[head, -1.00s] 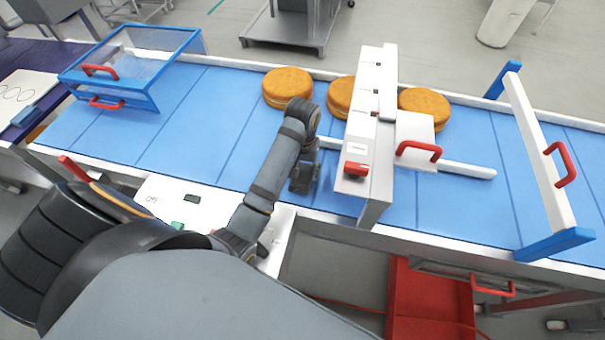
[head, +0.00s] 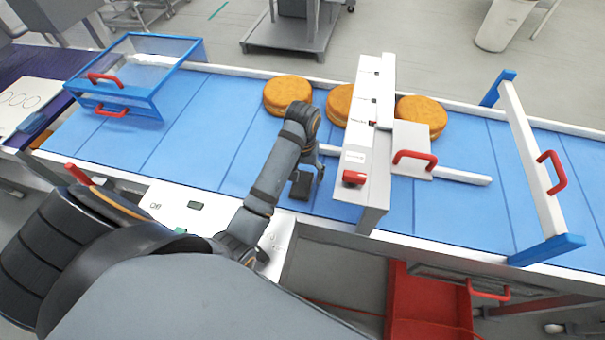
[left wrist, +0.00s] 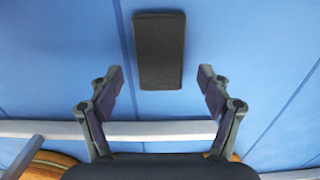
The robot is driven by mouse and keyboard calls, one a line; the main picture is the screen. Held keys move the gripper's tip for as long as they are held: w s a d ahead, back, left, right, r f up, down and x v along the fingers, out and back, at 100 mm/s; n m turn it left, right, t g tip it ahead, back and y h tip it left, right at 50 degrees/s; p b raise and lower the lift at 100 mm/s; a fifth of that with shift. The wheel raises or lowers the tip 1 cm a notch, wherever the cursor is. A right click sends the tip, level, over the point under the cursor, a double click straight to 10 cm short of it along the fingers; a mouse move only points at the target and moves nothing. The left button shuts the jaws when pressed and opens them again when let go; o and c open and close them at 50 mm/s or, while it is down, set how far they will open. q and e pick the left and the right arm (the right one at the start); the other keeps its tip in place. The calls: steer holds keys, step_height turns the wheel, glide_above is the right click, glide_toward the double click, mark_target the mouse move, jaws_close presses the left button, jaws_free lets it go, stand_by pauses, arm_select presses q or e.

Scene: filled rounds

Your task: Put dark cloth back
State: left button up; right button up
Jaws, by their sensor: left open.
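The dark cloth (left wrist: 160,50) shows in the left wrist view as a flat, near-black rectangle against the blue belt. In the head view it is a small dark patch (head: 301,187) beside my left gripper (head: 313,170). In the left wrist view the left gripper (left wrist: 160,74) is open, with a fingertip off each side of the cloth's lower end and clear gaps between. Nothing is in its grasp. My left forearm hides part of the belt in the head view. My right gripper is out of view.
The blue belt (head: 190,130) carries orange rounds (head: 288,95) along its far side. A white gate (head: 376,130) with a red knob stands right of my left gripper. A clear blue-framed cover (head: 135,75) is at left, a white-and-blue frame (head: 530,160) at right. A red bin is below.

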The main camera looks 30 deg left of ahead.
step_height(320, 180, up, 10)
steer(key=p, duration=0.8)
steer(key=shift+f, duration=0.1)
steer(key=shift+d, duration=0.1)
